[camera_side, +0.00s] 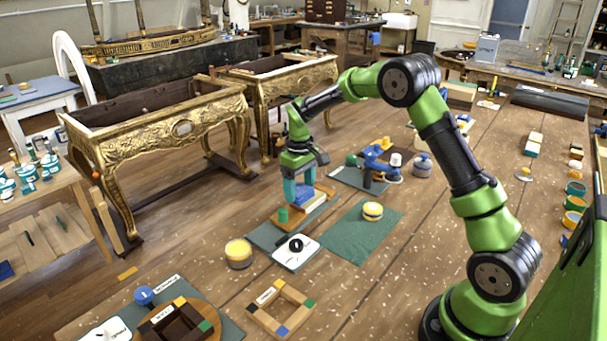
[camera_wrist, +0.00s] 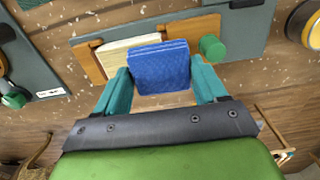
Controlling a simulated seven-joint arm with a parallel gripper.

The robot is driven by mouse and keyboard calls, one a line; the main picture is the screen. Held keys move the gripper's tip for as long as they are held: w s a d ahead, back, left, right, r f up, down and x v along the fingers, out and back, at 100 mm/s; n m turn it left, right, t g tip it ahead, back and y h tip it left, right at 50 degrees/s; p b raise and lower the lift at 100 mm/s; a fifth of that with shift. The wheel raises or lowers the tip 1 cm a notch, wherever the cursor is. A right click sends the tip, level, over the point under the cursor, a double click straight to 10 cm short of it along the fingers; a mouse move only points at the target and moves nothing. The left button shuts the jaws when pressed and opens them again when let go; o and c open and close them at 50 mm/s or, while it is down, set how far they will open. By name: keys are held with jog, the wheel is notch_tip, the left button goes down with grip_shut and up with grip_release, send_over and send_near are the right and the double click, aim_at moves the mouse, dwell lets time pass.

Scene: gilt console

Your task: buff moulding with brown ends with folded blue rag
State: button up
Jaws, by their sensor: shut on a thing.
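My gripper (camera_side: 297,190) is shut on the folded blue rag (camera_side: 307,196), held between its teal fingers. In the wrist view, the rag (camera_wrist: 160,66) spans the gap between the fingers of my gripper (camera_wrist: 160,88). The moulding (camera_wrist: 122,52) is a pale cream strip on an orange-brown wooden piece (camera_wrist: 196,27), with brown showing at both ends. The rag covers the moulding's middle; I cannot tell whether it touches. A green knob (camera_wrist: 213,47) stands at the right end of the wood; it also shows in the side view (camera_side: 283,215).
The work lies on a dark green mat (camera_side: 262,238). A blue clamp-like tool (camera_side: 378,163) stands behind.

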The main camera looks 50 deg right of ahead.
aim_at(319, 192)
jog(key=shift+f, duration=0.85)
jog(key=shift+d+f, duration=0.45)
jog(key=shift+c, duration=0.4)
jog(key=shift+d+f, duration=0.1)
jog(key=shift+d, duration=3.7)
jog(key=shift+a, duration=4.4)
jog(key=shift+d, duration=4.4)
notch_tip(319, 192, up, 8)
jog(key=shift+a, duration=0.15)
